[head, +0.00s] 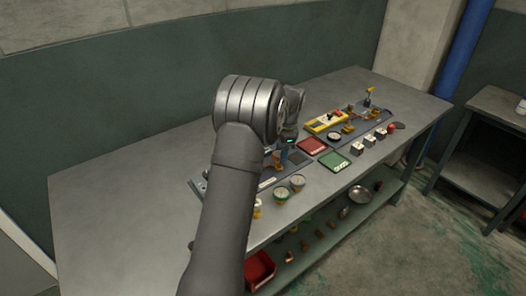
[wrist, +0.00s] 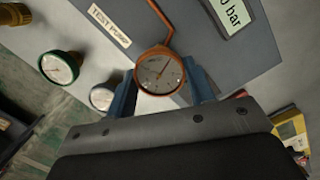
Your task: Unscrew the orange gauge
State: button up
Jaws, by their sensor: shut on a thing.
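The orange gauge (wrist: 160,70) is a round dial with a white face and an orange rim. It sits between the two blue fingers of my gripper (wrist: 162,88), which are shut on its sides in the wrist view. In the head view, my gripper (head: 283,156) is over the panel near the middle of the bench. My arm covers part of that area, and the gauge is hard to make out there. The gauge's thread is hidden.
A green-rimmed gauge (wrist: 60,67) and a pale-rimmed gauge (wrist: 102,97) stand close by. A red tray (head: 311,146) and a green tray (head: 334,161) lie to the right on the bench. The bench's left part (head: 115,205) is clear.

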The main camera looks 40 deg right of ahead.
jog(key=shift+r, duration=0.2)
jog(key=shift+r, duration=2.35)
